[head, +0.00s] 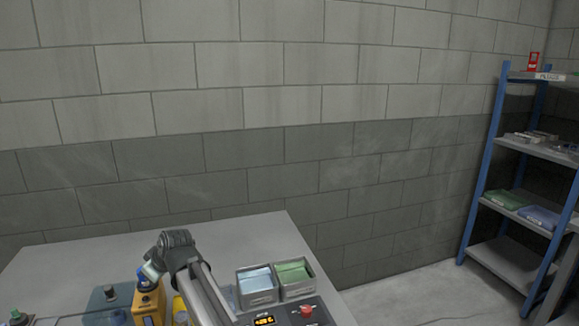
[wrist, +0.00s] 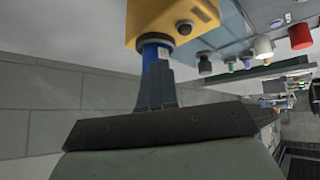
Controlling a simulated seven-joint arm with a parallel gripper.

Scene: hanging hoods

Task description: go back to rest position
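In the wrist view, my gripper (wrist: 155,75) shows as a wide dark base with narrow dark fingers seen nearly edge-on. Its fingertips are at a blue cylindrical part (wrist: 155,48) that sits against a yellow device (wrist: 165,18). The frames do not show clearly whether the fingers close on the blue part or only line up with it. In the head view, my arm bends over the table and its pale end is just above the yellow device (head: 148,305), with a little blue showing between them.
On the grey table (head: 80,255) stand two grey bins, one with light-blue contents (head: 257,294) and one with green contents (head: 294,291). A red button (head: 306,311) is in front. A blue-framed shelf (head: 490,170) stands at the right. The table's back is clear.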

